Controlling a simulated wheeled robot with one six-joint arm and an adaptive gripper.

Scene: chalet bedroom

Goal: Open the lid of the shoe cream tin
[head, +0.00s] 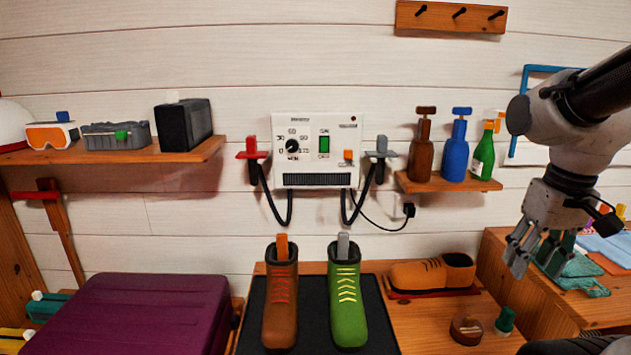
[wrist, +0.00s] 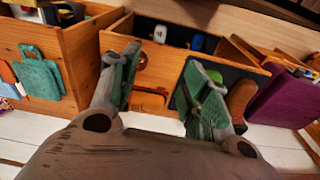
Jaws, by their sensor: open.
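The shoe cream tin appears to be the low, round brown tin (head: 466,329) on the wooden bench at the lower right in the head view. Its lid looks closed. A small dark green bottle (head: 505,321) stands close to its right. My gripper (head: 538,252) hangs above and to the right of the tin, well apart from it. The gripper is open and empty. In the wrist view its two fingers with green pads (wrist: 162,88) are spread apart. I cannot make out the tin in the wrist view.
A brown shoe (head: 432,272) lies on a red base behind the tin. Brown (head: 281,310) and green (head: 347,310) boots stand on a black mat to the left. A wooden cabinet (head: 535,290) with cloths is at the right. Bottles stand on a wall shelf (head: 447,186) above.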

